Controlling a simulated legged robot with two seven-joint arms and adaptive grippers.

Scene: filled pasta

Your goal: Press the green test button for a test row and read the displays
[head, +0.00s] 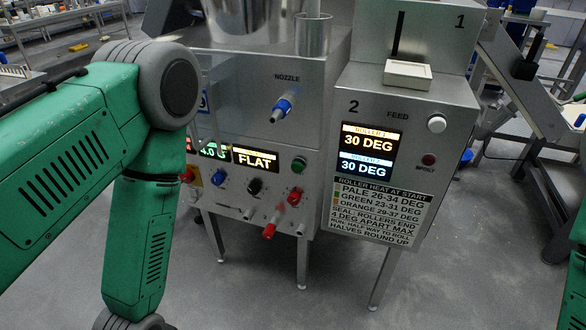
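A green button (299,164) sits on the left machine's front panel, right of the lit display reading FLAT (256,158). Nothing touches it. Left of FLAT, a display with green characters (213,151) is partly hidden by my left arm and seems to read 4.0 S. On the right cabinet, the upper roller display (368,140) reads 30 DEG in orange-white and the lower roller display (364,166) reads 30 DEG in blue-white. My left arm fills the left side; its gripper is out of the picture. A sliver of my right arm shows at the right edge; its gripper is also out of view.
A printed roller heat card (373,208) is below the roller displays. A white FEED button (436,124) and a dark red button (428,160) are beside them. A blue knob (218,178), black knob (254,186) and red-tipped fittings (269,231) sit below FLAT. A blue-collared nozzle (283,107) juts out above.

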